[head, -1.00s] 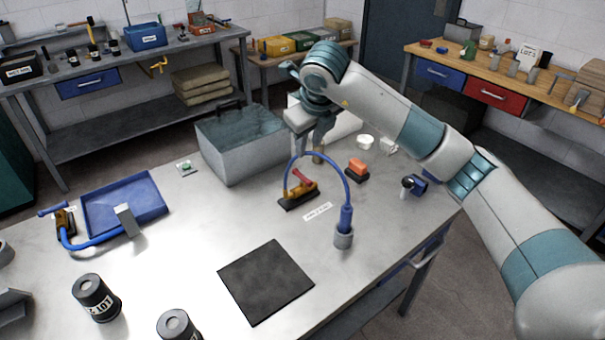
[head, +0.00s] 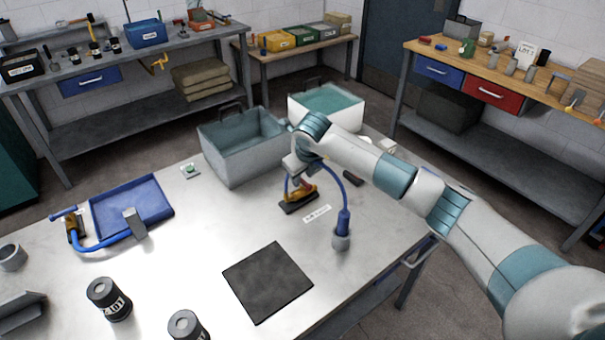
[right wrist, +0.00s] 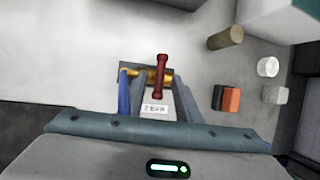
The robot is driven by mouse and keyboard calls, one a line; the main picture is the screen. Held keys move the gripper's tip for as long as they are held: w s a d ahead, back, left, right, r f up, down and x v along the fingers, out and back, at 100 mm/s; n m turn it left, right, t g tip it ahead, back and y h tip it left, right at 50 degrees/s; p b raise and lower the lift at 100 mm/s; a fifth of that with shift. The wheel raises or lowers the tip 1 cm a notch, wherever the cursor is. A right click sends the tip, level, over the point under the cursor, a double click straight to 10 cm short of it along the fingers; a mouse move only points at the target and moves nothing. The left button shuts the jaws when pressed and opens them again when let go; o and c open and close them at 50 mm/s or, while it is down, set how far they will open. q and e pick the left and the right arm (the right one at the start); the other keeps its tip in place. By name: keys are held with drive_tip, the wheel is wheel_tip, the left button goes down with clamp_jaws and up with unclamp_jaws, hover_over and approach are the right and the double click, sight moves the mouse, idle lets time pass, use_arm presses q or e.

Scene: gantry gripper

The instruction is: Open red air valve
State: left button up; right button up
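The red air valve has a brass body (head: 302,191) on a dark base on the metal table. A blue hose (head: 340,180) arches from the valve to a grey socket on the table. My right gripper (head: 302,178) points down right over the valve and hides most of the handle in the head view. In the right wrist view the right gripper (right wrist: 157,78) is open, its fingers on either side of the handle; contact cannot be told. My left gripper is out of view.
A grey crate (head: 222,162) stands behind the valve, and a white bin (head: 300,104) is beyond it. A black mat (head: 266,282) lies in front. A blue tray (head: 165,192) is at left. An orange and black block (right wrist: 231,99) sits right of the valve.

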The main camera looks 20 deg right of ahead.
sight(302, 182)
drive_tip(key=shift+x, duration=1.15)
clamp_jaws()
